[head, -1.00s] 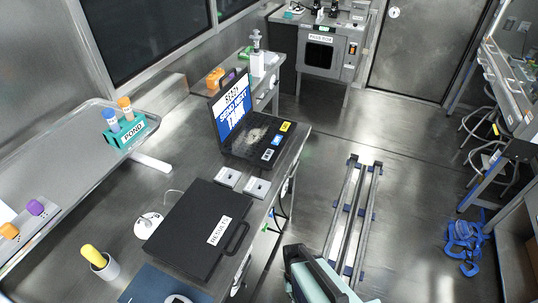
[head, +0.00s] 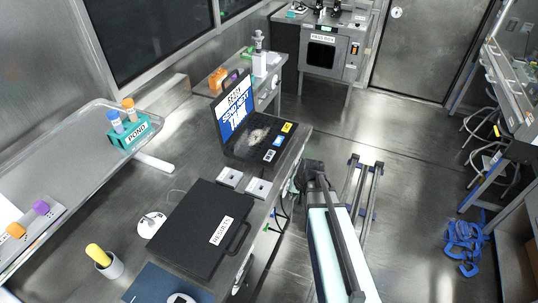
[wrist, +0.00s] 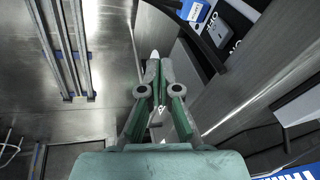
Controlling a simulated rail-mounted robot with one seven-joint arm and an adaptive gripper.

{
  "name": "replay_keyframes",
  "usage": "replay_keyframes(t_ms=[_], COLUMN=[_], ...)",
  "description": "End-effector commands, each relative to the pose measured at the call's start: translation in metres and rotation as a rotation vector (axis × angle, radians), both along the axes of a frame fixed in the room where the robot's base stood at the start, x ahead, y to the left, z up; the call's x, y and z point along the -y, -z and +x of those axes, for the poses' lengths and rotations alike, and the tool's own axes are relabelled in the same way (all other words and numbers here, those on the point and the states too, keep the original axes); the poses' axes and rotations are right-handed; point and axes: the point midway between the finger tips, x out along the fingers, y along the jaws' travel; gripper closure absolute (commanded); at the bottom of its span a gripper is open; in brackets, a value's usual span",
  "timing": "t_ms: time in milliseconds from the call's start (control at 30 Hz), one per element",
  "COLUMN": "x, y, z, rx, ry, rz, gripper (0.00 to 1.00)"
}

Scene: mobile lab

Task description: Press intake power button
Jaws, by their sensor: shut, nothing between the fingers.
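I cannot make out which part is the intake power button. My gripper (wrist: 155,65) is shut and empty in the wrist view, its green fingers together. It points along the table's side, with the floor to the left. Small labelled parts (wrist: 222,30) show beyond it at upper right, partly cut off by dark edges. In the head view my arm's dark end is beside the table's front edge, right of the case.
Two pale square plates (head: 258,188) and a closed "RESULTS" case (head: 205,230) lie on the table. A "POND" tube rack (head: 130,135) is on the left shelf. Floor rails (head: 372,190) lie right of the table. A cable hangs below the table edge.

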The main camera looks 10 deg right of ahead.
Motion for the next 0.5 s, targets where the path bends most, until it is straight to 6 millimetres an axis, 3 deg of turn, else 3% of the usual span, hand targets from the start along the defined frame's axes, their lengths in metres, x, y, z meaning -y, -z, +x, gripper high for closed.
replay_keyframes(t_ms=[33, 233, 500], x=[0.007, 0.026, -0.028], y=[-0.019, -0.081, -0.163], z=[0.016, 0.059, 0.106], rx=[0.038, 0.162, 0.323], ry=[0.015, 0.06, -0.012], rz=[0.001, 0.013, 0.129], gripper=[1.0, 1.0, 1.0])
